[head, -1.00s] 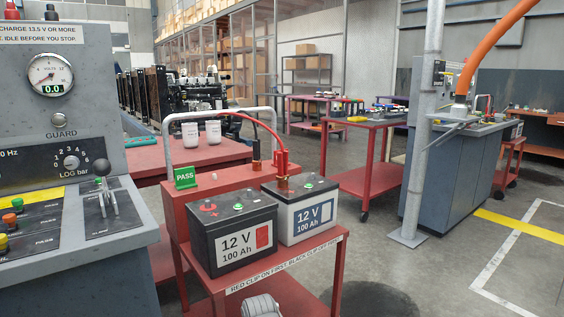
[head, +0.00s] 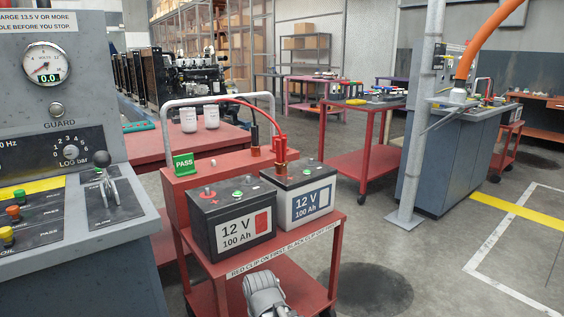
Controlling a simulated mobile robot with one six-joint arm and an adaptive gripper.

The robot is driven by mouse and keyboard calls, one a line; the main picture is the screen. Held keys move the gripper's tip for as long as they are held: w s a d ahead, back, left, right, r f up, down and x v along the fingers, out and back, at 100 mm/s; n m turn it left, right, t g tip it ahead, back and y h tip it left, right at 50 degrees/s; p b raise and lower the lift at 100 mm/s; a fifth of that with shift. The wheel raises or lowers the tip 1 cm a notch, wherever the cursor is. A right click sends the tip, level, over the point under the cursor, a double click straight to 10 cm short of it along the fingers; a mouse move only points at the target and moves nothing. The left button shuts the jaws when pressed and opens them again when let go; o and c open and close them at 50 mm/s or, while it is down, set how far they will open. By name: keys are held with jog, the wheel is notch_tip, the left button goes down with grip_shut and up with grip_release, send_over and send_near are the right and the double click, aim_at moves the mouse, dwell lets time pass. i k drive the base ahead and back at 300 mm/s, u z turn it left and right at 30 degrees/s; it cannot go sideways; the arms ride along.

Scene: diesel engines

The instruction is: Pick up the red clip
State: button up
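A black battery (head: 232,225) with a red terminal sits to the left. My gripper (head: 262,282) shows as a grey shape at the bottom edge, low in front of the cart and well apart from the clip. Its fingers are not clear.
The cart's hoop handle (head: 167,125) rises behind the batteries, with a green PASS sign (head: 184,164) at its left. A grey control console (head: 60,170) stands close on the left. A grey post (head: 424,120) stands right. Floor right of the cart is clear.

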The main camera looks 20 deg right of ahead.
aim_at(280, 145)
jog(key=z, duration=0.4)
jog(key=i, duration=0.25)
jog(key=z, duration=2.15)
jog(key=i, duration=0.5)
jog(key=u, duration=0.05)
